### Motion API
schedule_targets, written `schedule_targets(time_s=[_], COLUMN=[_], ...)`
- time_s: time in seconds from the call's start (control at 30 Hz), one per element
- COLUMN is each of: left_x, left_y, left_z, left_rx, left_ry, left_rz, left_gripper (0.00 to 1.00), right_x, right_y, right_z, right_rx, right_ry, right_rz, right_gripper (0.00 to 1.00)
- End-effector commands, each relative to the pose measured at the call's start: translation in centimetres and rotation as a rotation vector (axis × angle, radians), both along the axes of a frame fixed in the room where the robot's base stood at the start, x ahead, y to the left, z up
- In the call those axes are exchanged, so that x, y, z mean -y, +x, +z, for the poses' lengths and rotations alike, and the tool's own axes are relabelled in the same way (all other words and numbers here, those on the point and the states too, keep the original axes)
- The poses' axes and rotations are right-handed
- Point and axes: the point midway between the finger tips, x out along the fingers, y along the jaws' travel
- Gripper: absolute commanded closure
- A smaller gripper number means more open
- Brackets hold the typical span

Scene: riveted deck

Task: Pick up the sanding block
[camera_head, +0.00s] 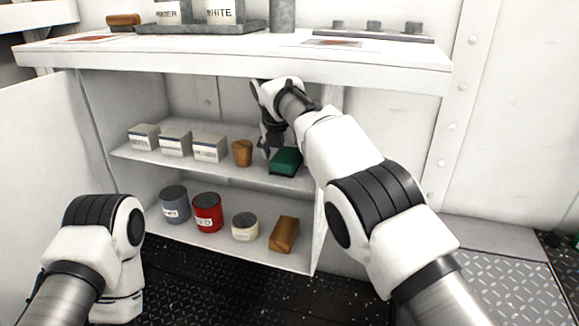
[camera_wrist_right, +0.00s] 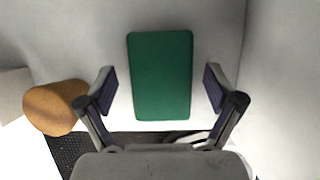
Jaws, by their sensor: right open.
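A green block (camera_head: 286,162), which I take to be the sanding block, lies on the upper shelf near its right end. In the right wrist view the green block (camera_wrist_right: 161,75) shows as an upright rectangle between the two fingers. My right gripper (camera_head: 266,142) reaches into the cabinet just behind and left of the block in the head view. In the wrist view the right gripper (camera_wrist_right: 159,78) is open, one finger on each side, with gaps to the block. My left arm shows at lower left, but its gripper is not visible.
An orange-brown cup (camera_head: 242,153) stands close left of the block, with white boxes (camera_head: 176,142) further left. The lower shelf holds several cans, including a red one (camera_head: 207,212), and a brown block (camera_head: 284,234). The white worktop (camera_head: 240,60) overhangs the shelves.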

Motion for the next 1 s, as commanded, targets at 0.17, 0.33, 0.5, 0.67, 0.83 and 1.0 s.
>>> schedule_targets(time_s=[0.17,0.33,0.5,0.67,0.83,1.0], left_x=[0.01,0.01,0.00,0.00,0.00,0.00], left_y=[0.03,0.04,0.04,0.04,0.04,0.03], left_z=[0.20,0.03,-0.25,-0.33,-0.31,-0.31], left_rx=[0.001,0.001,0.001,0.001,0.001,0.001], left_ry=[0.000,0.000,0.000,0.000,0.000,0.000], left_rz=[0.000,0.000,0.000,0.000,0.000,0.000], left_gripper=[0.13,0.13,0.13,0.13,0.13,0.13], right_x=[0.07,0.06,0.07,0.07,0.07,0.07], right_y=[0.01,0.01,0.01,0.01,0.01,0.01], right_z=[0.07,-0.12,-0.40,-0.48,-0.45,-0.46], right_rx=[-0.002,-0.002,-0.002,-0.002,-0.002,-0.002], right_ry=[0.000,0.000,0.000,0.000,0.000,0.000], right_rz=[-0.001,-0.001,-0.001,-0.001,-0.001,-0.001], right_gripper=[0.08,0.08,0.08,0.08,0.08,0.65])
